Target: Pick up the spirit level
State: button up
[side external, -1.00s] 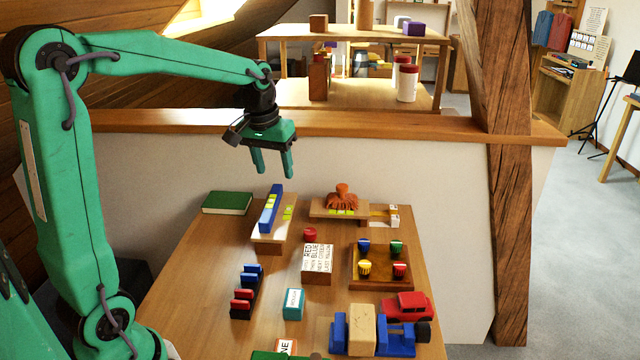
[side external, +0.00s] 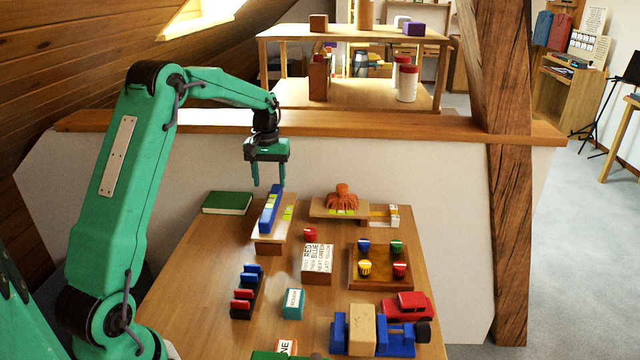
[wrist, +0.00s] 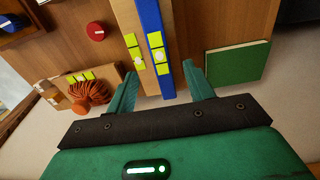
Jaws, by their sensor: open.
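The spirit level is a long blue bar (side external: 270,211) with yellow-green patches on it. It lies along a light wooden board (side external: 267,236) towards the back left of the table. In the wrist view the blue bar (wrist: 152,28) runs from the top edge down between my two fingers. My gripper (side external: 268,183) is open and empty, fingers pointing down, above the far end of the bar. I cannot tell the exact height gap.
A green book (side external: 228,203) lies left of the board. A red round piece (side external: 310,235) and a lettered block (side external: 317,262) stand to its right. An orange octopus-like figure (side external: 342,197) sits on another board. A low wall (side external: 330,122) runs behind the table.

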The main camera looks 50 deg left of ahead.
aim_at(271, 202)
jog(key=shift+f, duration=0.1)
jog(key=shift+f, duration=1.2)
jog(key=shift+f, duration=0.1)
jog(key=shift+s+d+f, duration=0.1)
jog(key=shift+f, duration=2.4)
jog(key=shift+c, duration=0.4)
grip_shut()
